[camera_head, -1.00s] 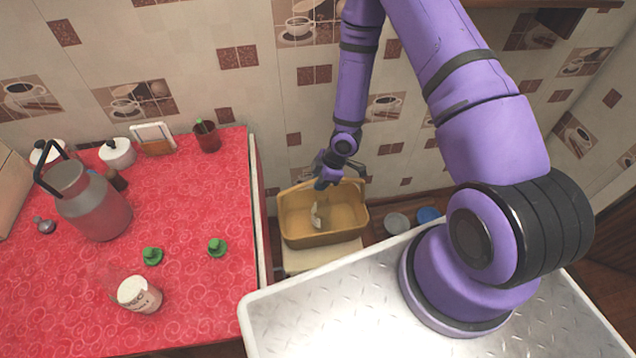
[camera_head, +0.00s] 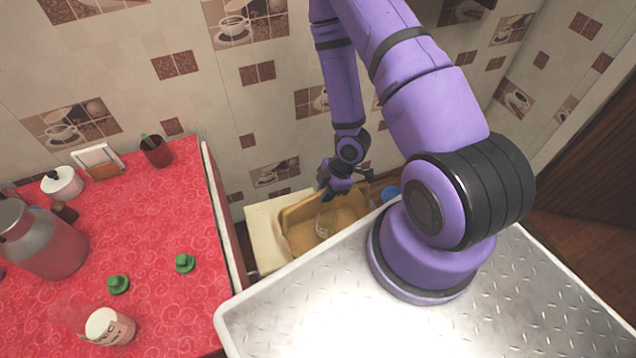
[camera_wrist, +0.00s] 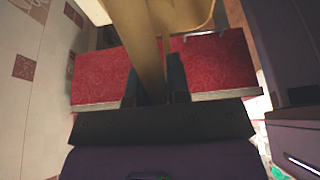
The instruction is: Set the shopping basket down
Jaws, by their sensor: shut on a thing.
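The shopping basket (camera_head: 299,213) is a yellow-tan tub in the gap between the red counter and my metal deck. A pale, glassy item (camera_head: 325,222) lies inside it. My gripper (camera_head: 334,192) is at the basket's far rim. In the wrist view my gripper (camera_wrist: 155,88) is shut on a narrow tan part of the basket (camera_wrist: 147,50), with a dark finger on each side. The basket's underside is hidden, so I cannot tell whether it touches anything below. My deck hides its near right part.
A cream surface (camera_head: 262,238) lies low at the basket's left. A blue round item (camera_head: 390,193) lies right of the basket.

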